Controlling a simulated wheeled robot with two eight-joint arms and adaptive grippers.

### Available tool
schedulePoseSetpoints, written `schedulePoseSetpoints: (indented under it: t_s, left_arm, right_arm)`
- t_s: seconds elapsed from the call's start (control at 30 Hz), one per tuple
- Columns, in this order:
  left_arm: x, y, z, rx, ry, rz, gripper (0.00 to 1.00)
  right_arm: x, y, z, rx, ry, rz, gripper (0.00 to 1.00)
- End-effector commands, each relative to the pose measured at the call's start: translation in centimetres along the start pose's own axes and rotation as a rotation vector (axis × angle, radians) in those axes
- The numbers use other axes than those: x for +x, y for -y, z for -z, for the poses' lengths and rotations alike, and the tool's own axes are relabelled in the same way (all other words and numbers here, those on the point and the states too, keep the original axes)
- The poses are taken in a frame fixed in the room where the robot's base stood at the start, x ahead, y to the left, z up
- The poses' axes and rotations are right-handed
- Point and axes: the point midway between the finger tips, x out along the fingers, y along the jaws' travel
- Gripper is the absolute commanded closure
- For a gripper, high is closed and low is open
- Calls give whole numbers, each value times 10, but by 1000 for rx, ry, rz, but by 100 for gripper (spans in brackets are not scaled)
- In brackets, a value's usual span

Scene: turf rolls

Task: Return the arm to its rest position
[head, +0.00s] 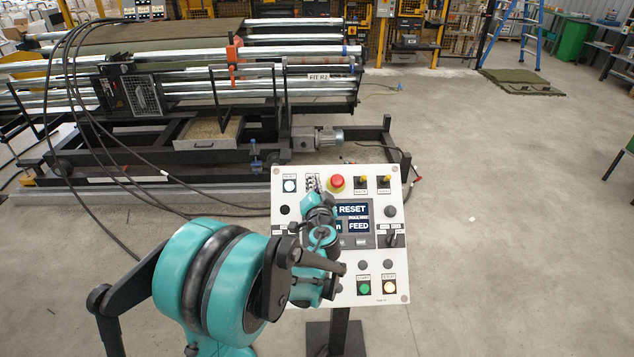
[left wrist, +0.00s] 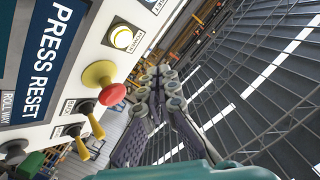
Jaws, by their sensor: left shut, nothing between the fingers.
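My left arm (head: 215,285) is teal and black and reaches from the lower left to the front of a white control panel (head: 390,270). My left gripper (head: 313,184) is in front of the panel's upper part, hiding part of its screen (head: 352,210). It shows shut and empty in the left wrist view (left wrist: 165,82), with the panel beside it. I cannot tell whether it touches the panel. The screen in the left wrist view (left wrist: 50,55) reads PRESS RESET. A lit round button (head: 289,186) is at the panel's upper left. My right gripper is not in view.
A red mushroom button (head: 337,182) and yellow-tipped switches (head: 384,182) stick out of the panel near the gripper. Behind stands a roller machine (head: 200,100) with loose black cables (head: 75,140).

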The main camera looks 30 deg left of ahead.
Motion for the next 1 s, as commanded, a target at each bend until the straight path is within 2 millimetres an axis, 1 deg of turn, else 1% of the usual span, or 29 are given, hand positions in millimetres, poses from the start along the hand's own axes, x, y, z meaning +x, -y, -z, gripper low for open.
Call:
schedulePoseSetpoints:
  t_s: [0.27,0.37,0.47,0.57,0.6,0.67,0.7,0.77,0.8,0.87,0.9,1.0]
  left_arm:
    - [-2,1,0,-6,7,-3,100]
    - [-14,6,0,-33,41,-21,100]
    - [-38,12,-4,-83,112,-63,100]
    - [-75,12,-13,-141,207,-136,100]
    - [-91,11,-17,-163,246,-172,100]
    - [-117,5,-25,-193,304,-232,100]
    - [-134,1,-30,-211,340,-276,100]
    - [-163,-8,-38,-238,394,-347,100]
    - [-183,-14,-43,-253,427,-399,100]
    - [-214,-25,-50,-275,472,-480,100]
    - [-233,-32,-55,-287,498,-532,100]
    - [-277,-48,-62,-313,547,-655,100]
  right_arm:
    - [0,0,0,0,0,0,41]
    - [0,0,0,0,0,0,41]
    - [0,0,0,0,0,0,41]
    - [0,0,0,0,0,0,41]
    - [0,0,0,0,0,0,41]
    - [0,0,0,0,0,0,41]
    - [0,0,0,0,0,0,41]
    - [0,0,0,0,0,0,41]
    - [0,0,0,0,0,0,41]
    - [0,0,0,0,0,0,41]
    - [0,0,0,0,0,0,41]
    - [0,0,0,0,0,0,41]
